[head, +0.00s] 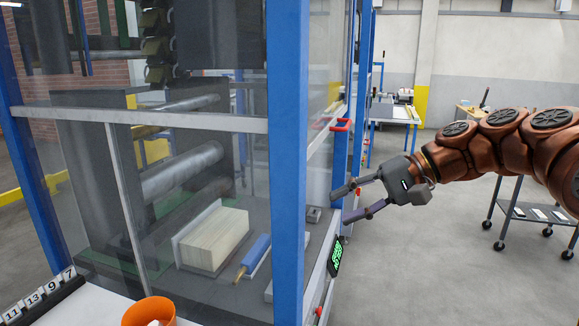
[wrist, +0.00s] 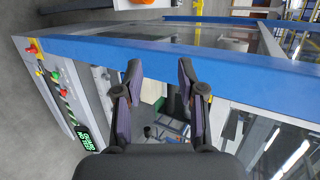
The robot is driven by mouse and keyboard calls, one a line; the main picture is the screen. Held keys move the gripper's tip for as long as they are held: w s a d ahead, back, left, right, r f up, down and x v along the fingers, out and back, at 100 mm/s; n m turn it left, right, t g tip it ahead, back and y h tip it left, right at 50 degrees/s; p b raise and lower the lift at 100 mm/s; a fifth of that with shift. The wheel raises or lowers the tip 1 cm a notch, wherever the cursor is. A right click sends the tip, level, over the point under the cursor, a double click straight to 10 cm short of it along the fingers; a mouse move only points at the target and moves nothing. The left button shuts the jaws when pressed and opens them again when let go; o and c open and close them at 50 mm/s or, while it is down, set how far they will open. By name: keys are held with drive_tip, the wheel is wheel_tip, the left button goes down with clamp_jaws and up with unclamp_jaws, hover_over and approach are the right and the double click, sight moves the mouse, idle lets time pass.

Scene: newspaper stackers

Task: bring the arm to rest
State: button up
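My gripper (head: 346,204) is held out to the left at the end of my orange-brown arm (head: 500,145), beside the right side of the stacker machine (head: 289,150). Its fingers are spread apart, with nothing between them. In the wrist view my gripper (wrist: 160,85) shows two dark fingers with purplish pads, open and empty. Its tips point toward a blue frame beam (wrist: 190,58) of the machine. In the head view the fingertips reach close to the machine's blue frame; I cannot tell whether they touch it.
A control panel with a green display (head: 335,257) is just below my gripper. An orange cup (head: 149,311) stands at the front. A dark cart (head: 535,212) stands right; floor between is clear.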

drive_tip(key=s+a+f+n+g+h, duration=0.1)
drive_tip(key=s+a+f+g+h, duration=0.15)
drive_tip(key=s+f+h, duration=0.75)
drive_tip(key=s+d+f, duration=0.3)
drive_tip(key=s+f, duration=0.2)
drive_tip(key=s, duration=0.1)
drive_tip(key=s+d+f+n+h, duration=0.1)
drive_tip(key=s+d+f, duration=0.2)
drive_tip(key=s+f, duration=0.2)
drive_tip(key=s+d+f+h, duration=0.1)
drive_tip(key=s+d+f, duration=0.3)
drive_tip(key=s, duration=0.5)
drive_tip(key=shift+s+f, duration=0.25)
drive_tip(key=shift+f, duration=0.3)
